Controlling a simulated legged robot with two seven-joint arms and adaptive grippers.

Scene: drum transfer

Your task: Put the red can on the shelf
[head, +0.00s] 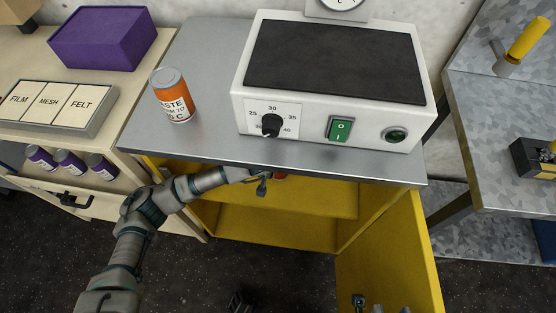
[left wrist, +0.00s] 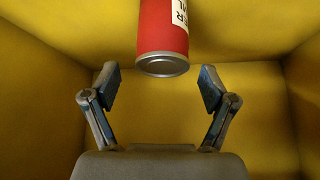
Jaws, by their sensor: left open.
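The red can (left wrist: 162,30) shows at the top of the left wrist view, with a pale label and a silver end rim. It is inside the yellow cabinet. In the head view only a small red patch of the can (head: 280,176) shows under the grey top's front edge. My left gripper (left wrist: 160,87) is open, its two fingers apart and empty. The can lies beyond the fingertips, between them in the picture, and I see no contact. In the head view my left gripper (head: 262,185) is at the cabinet opening, partly hidden.
The yellow cabinet (head: 290,223) has an inner shelf (head: 325,203) and an open door (head: 395,255) at right. On its grey top (head: 205,50) stand an orange can (head: 173,95) and a white heater unit (head: 330,85). A bench (head: 490,180) stands at right.

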